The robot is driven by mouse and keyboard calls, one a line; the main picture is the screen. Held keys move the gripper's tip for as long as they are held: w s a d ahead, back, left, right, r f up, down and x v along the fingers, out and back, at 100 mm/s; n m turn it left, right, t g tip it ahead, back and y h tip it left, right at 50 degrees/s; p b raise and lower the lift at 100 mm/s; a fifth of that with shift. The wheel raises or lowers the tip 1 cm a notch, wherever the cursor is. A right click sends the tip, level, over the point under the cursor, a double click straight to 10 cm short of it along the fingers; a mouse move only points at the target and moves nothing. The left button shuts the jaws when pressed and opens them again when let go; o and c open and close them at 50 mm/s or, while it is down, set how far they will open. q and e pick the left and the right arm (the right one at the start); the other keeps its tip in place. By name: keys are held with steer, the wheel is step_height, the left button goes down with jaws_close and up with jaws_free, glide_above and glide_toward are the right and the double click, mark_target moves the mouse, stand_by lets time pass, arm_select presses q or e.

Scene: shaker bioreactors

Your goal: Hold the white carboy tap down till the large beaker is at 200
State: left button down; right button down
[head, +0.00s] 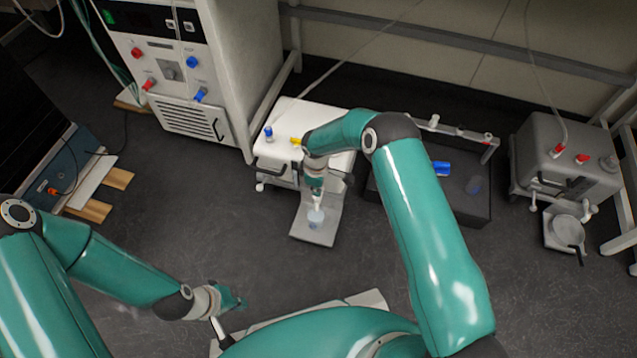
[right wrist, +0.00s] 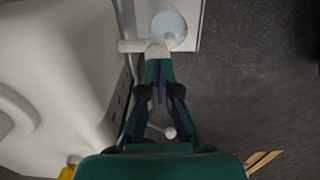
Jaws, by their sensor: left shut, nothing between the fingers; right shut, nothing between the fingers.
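The white carboy (head: 275,150) stands in the middle of the head view; its pale wall (right wrist: 60,70) fills the left of the right wrist view. Its white tap (right wrist: 130,46) sticks out over the large beaker (right wrist: 170,24), a clear cup with pale bluish contents on a light tray (head: 318,236). The beaker also shows in the head view (head: 316,220); its marks are too small to read. My right gripper (right wrist: 157,62) is shut and empty, its tips at the tap; I cannot tell whether they press it. My left gripper (head: 238,302) is shut and empty, low at left.
A grey carboy (head: 565,160) with its own tray and cup stands at the right. A dark box (head: 455,195) with a blue item (head: 441,168) lies between the carboys. A tall white machine (head: 190,75) stands behind at left. The dark floor left of the tray is clear.

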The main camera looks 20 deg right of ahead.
steer(key=shift+f, duration=1)
